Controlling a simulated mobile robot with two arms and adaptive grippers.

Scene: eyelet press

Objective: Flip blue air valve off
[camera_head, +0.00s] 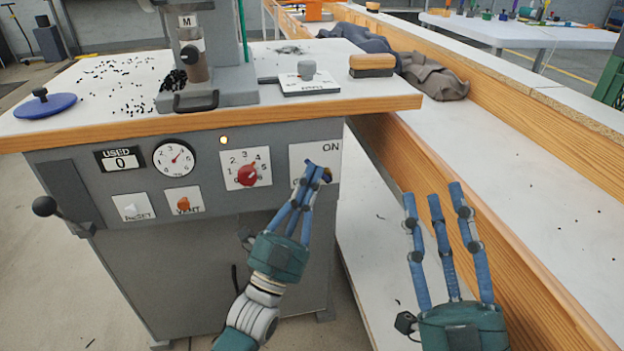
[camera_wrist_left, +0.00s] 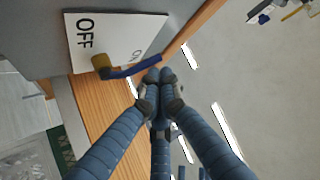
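The air valve has a brass hub (camera_wrist_left: 102,65) and a blue lever (camera_wrist_left: 135,68) on a white ON/OFF plate (camera_wrist_left: 118,28). In the left wrist view the lever reaches from the hub across the ON label; OFF shows clear of it. In the head view the plate (camera_head: 303,152) is at the right end of the press front, with the valve mostly hidden behind my left fingers. My left gripper (camera_head: 316,172) has its fingertips drawn together at the lever's free end; whether they touch it I cannot tell. My right gripper (camera_head: 437,200) is open and empty, right of the press.
The panel also holds a red dial knob (camera_head: 247,175), a gauge (camera_head: 174,158), an orange VENT knob (camera_head: 184,204) and a RESET plate (camera_head: 133,207). The worktop (camera_head: 400,101) overhangs the panel. A wood-edged bench (camera_head: 520,190) runs along the right.

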